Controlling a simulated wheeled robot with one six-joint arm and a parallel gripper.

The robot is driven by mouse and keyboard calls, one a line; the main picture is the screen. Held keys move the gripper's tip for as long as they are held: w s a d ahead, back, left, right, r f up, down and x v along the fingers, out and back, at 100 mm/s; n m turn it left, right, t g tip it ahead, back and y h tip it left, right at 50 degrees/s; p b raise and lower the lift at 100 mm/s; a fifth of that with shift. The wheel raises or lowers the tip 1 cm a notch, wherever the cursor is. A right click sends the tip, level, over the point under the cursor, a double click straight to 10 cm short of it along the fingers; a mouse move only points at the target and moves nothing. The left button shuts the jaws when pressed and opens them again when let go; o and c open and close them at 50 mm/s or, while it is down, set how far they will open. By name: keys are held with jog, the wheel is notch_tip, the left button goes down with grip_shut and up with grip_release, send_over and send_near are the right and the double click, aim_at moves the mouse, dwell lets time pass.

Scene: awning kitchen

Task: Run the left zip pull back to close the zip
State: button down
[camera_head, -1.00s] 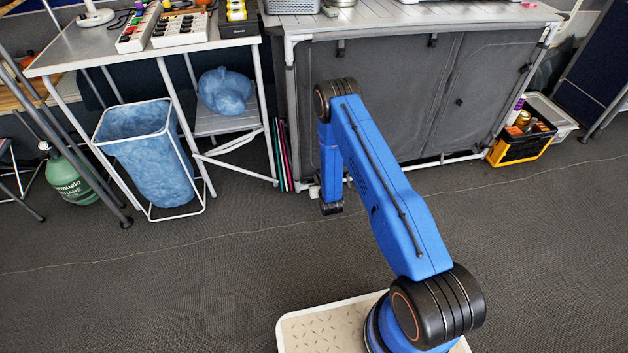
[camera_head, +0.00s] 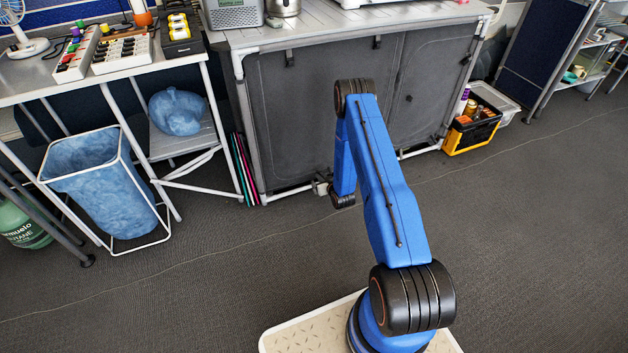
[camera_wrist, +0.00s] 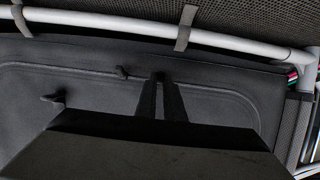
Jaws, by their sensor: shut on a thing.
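The grey fabric cabinet (camera_head: 300,110) has a zipped front with dark panels and a seam between them. My gripper (camera_head: 322,184) is low at the cabinet's front, near its lower left part. In the wrist view, my gripper's two dark fingers (camera_wrist: 160,80) are close together against the dark panel (camera_wrist: 215,85), near the cabinet's lower rail. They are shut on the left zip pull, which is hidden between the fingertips. A rounded zip line runs across the panel around them. A small dark tab (camera_wrist: 122,72) sits just beside the fingers, and a hooked dark piece (camera_wrist: 55,99) lies farther left.
A blue-lined bin (camera_head: 100,180) and a white-legged table (camera_head: 120,72) stand left of the cabinet. Coloured folders (camera_head: 243,170) lean at its left side. A yellow-black crate (camera_head: 472,132) stands to its right. The carpet in front is clear.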

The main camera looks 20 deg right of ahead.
jog(key=shift+d, duration=0.3)
jog(key=c, duration=1.9)
grip_release()
jog(key=shift+d, duration=0.1)
jog(key=shift+o, duration=0.2)
jog(key=v, duration=1.7)
jog(key=shift+s, duration=0.15)
jog(key=shift+r, duration=0.1)
